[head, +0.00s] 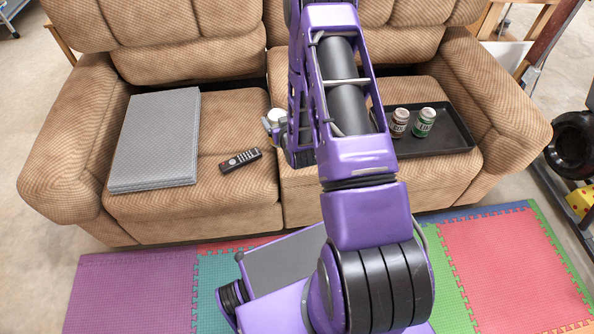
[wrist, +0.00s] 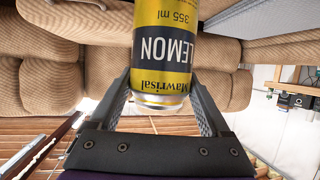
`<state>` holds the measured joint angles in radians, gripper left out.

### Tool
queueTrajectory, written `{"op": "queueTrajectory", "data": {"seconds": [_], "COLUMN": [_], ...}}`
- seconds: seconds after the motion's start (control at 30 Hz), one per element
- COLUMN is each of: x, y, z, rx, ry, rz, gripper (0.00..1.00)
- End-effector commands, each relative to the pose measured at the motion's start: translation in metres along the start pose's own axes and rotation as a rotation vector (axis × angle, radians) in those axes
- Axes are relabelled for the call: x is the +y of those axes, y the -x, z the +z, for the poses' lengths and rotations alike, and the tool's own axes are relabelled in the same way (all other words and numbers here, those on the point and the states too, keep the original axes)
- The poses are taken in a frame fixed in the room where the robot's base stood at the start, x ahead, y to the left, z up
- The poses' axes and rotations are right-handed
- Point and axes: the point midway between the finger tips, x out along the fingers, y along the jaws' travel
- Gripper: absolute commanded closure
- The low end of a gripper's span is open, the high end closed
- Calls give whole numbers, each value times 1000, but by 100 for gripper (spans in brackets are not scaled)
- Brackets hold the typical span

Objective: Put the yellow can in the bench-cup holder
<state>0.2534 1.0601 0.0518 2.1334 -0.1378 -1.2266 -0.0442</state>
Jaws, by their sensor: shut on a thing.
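The yellow can (wrist: 163,48), labelled "LEMON", stands out large in the wrist view. It sits between the two fingers of my gripper (wrist: 163,85), which is shut on it. In the head view my gripper (head: 275,122) is partly hidden behind my purple arm, above the middle of the sofa. A small pale round shape shows there, and I cannot tell if it is the can's end. I cannot make out the bench-cup holder in either view.
A brown sofa (head: 190,215) bears a grey folded mat (head: 155,140), a remote (head: 240,160) and a black tray (head: 450,138) with a brown can (head: 399,123) and a green can (head: 423,123). Dark equipment (head: 573,145) stands at the right edge. Coloured floor mats (head: 515,265) lie in front.

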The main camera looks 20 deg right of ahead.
Motion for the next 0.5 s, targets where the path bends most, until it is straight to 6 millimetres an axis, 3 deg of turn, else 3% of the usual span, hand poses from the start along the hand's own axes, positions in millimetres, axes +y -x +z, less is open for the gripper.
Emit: {"op": "queueTrajectory", "data": {"seconds": [0.03,0.2,0.33,0.5], "x": [20,64,81,85], "y": [-17,-47,-57,-69], "z": [23,65,83,112], "rx": [-1,0,-1,-3], "ry": [-5,-10,-9,-9], "rz": [17,41,49,50], "gripper": [100,100,100,100]}}
